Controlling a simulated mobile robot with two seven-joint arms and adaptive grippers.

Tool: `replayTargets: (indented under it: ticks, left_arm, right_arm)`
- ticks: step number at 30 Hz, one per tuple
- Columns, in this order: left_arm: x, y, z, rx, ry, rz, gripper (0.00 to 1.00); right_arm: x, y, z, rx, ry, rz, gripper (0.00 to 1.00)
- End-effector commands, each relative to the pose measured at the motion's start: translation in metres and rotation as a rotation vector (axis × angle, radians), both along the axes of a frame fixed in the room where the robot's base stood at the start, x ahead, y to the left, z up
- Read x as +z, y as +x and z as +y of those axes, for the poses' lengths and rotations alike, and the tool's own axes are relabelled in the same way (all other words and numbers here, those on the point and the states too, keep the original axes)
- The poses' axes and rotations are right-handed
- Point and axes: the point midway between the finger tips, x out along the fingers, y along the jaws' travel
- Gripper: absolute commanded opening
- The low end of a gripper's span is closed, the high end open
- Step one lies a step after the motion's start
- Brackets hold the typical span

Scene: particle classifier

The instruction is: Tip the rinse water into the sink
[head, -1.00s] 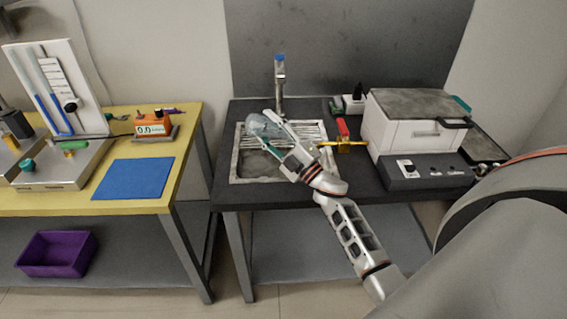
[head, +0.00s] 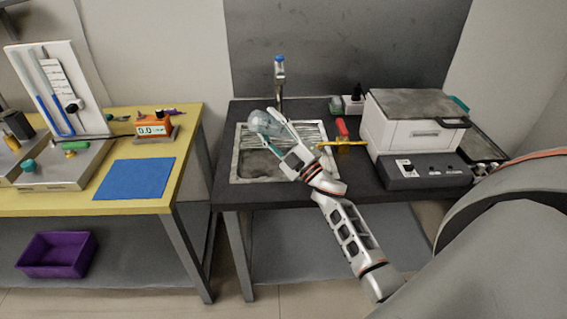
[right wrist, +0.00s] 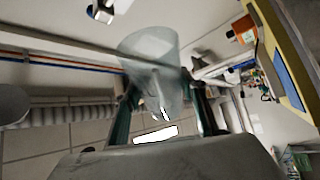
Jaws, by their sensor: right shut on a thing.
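My right gripper (head: 279,134) is shut on a clear, glass-like vessel (head: 262,121) and holds it over the sink (head: 240,165). In the right wrist view the vessel (right wrist: 150,50) sits between the two fingers (right wrist: 160,115), its wide end away from the palm. In the head view the vessel is tilted over the back left part of the sink. I cannot make out water in it. The sink is a metal basin with a ribbed part behind, set in the dark counter. My left gripper does not show.
A tap (head: 280,85) with a blue top stands behind the sink. A yellow table (head: 185,150) with a blue mat (head: 130,180) stands at left.

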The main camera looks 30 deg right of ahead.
Motion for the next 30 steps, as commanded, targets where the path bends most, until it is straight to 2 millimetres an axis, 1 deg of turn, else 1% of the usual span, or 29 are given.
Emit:
replayTargets:
  ticks: [30]
  left_arm:
    - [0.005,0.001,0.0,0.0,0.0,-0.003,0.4]
  right_arm:
    - [0.004,0.006,-0.011,0.004,0.113,0.001,0.1]
